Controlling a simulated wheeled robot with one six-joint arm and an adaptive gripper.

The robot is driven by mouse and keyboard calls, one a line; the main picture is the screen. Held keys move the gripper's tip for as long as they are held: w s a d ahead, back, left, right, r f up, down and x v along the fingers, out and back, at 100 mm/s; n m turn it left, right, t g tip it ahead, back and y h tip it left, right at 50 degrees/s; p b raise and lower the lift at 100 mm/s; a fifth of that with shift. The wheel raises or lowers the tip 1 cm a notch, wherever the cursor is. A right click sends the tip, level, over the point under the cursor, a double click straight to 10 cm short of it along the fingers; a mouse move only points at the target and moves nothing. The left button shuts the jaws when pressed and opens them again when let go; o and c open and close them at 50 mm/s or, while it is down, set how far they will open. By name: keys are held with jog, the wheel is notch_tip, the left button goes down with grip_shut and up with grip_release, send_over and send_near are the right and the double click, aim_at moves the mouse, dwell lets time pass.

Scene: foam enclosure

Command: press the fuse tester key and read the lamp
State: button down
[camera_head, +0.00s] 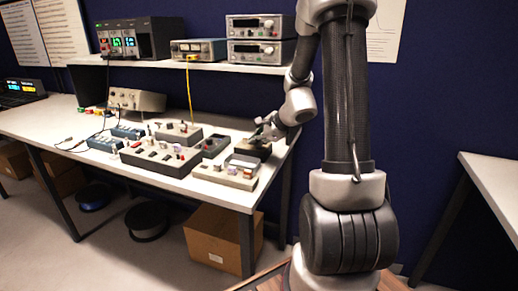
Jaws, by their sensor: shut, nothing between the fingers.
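My gripper (264,133) is shut and empty at the right end of the workbench (220,196). It is just above or against a small dark box (253,149); I cannot tell whether they touch. Which of the bench devices is the fuse tester is too small to tell, and I make out no key or lamp for certain. A long dark panel with several knobs (160,160) lies further left, and a light grey block (225,175) with small parts sits at the front edge.
A shelf (180,64) above the bench carries instruments, among them a green-lit power supply (140,39). A yellow cable (190,95) hangs down to the bench. A cardboard box (222,238) and cable spools (147,221) are underneath. Another table (497,181) stands at right.

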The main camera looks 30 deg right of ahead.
dwell(0.4)
jog(key=shift+r, duration=0.75)
notch_tip(320, 180, up, 5)
dwell(0.4)
dwell(1.1)
